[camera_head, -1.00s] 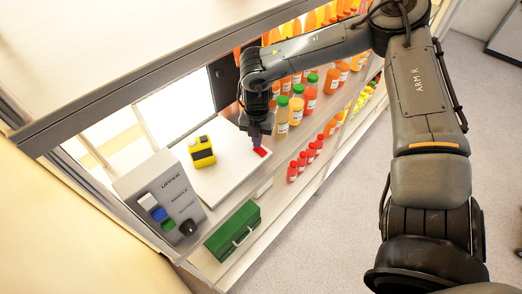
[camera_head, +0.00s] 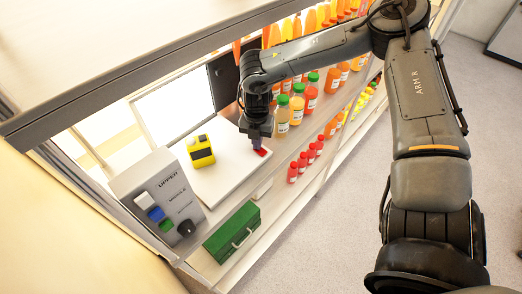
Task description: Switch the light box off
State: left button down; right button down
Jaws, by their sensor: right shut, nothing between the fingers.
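The light box has a bright, lit white panel (camera_head: 175,106) standing behind a flat white base (camera_head: 213,180) on the shelf. A small red piece (camera_head: 263,153), which looks like a switch, is at the base's right corner. My right gripper (camera_head: 257,147) points down right beside the red piece, its fingers shut and empty. I cannot tell whether the fingertips touch the red piece. The panel still glows. My left gripper is not in view.
A yellow and black device (camera_head: 201,152) sits on the white base. A grey control box (camera_head: 150,185) with coloured buttons and a black knob stands left. A green case (camera_head: 232,232) lies on the lower shelf. Several juice bottles (camera_head: 297,105) stand close right of the gripper.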

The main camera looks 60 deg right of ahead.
dwell(0.3)
jog(key=shift+r+p, duration=0.85)
jog(key=shift+r, duration=0.65)
jog(key=shift+r+p, duration=1)
jog(key=shift+r, duration=0.9)
